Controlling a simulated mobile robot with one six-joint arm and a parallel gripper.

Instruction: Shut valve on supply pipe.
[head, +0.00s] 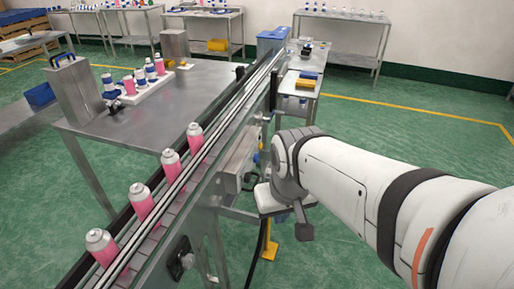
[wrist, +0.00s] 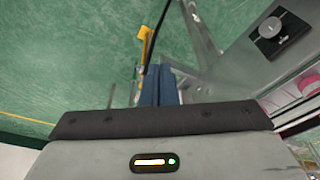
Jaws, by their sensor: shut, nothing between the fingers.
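I cannot clearly pick out the valve or its supply pipe. A yellow upright piece (head: 270,246) stands low beside the conveyor, close to a black hose (head: 260,262). A yellow piece (wrist: 147,42) beside a black hose (wrist: 160,30) also shows in the wrist view; I cannot tell whether it is the valve handle. My gripper's dark blue fingers (wrist: 158,84) are shut and empty, with the yellow piece beyond their tips in that view. In the head view my arm's end is beside the conveyor's right side, and it partly covers the floor there.
The conveyor (head: 190,187) carries several pink cans with pale tops. A metal table (head: 185,110) with a white tray of cans stands left of it. Green floor is open at the right.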

